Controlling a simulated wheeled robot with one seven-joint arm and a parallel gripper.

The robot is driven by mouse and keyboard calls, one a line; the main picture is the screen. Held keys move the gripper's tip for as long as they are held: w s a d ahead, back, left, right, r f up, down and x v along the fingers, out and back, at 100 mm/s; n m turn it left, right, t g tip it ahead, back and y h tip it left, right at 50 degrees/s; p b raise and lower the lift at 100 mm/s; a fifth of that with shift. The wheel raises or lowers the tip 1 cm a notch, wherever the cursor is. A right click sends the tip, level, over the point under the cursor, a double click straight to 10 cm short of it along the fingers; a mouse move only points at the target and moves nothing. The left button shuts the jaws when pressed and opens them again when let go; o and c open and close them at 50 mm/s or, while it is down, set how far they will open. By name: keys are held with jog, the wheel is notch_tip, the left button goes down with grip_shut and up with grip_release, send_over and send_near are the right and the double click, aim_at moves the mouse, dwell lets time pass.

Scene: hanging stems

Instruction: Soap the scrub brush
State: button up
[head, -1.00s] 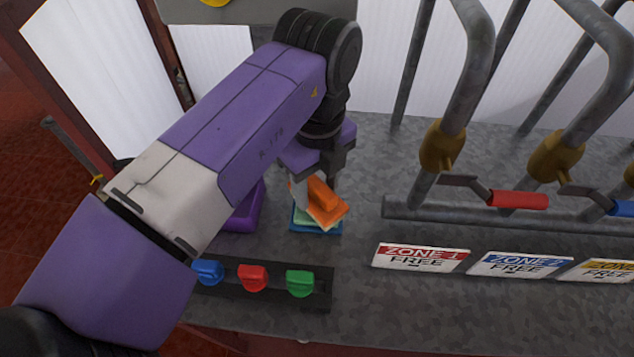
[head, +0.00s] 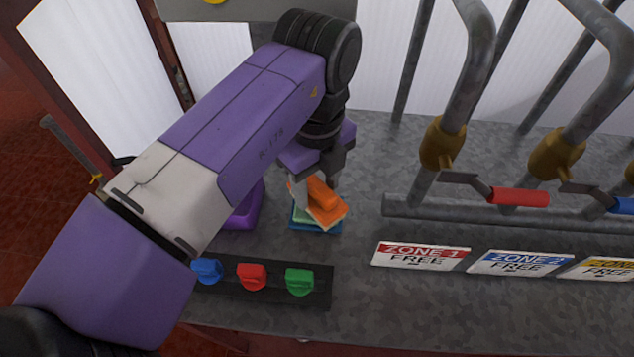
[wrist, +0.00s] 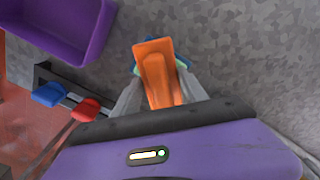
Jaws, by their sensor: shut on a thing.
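An orange scrub brush (head: 322,201) is held by my gripper (head: 318,190), whose fingers are closed on its raised handle. In the wrist view the brush (wrist: 160,72) lies between the two fingers of my gripper (wrist: 160,95). Below the brush is a pale green soap-like block (head: 300,214) on a blue dish (head: 316,227). The brush sits tilted over the block and seems to touch it. The brush's underside and most of the block are hidden.
A purple bin (head: 244,208) stands left of the dish, partly behind my arm. A black rack with blue, red and green knobs (head: 299,282) lies in front. Grey pipes with a red-handled valve (head: 518,197) and zone signs (head: 420,257) stand to the right.

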aim_at(317, 183)
jog(key=shift+f, duration=0.5)
dwell(1.9)
jog(key=shift+r, duration=0.15)
notch_tip(317, 183, up, 7)
jog(key=p, duration=0.6)
jog(key=shift+p, duration=0.3)
dwell(0.6)
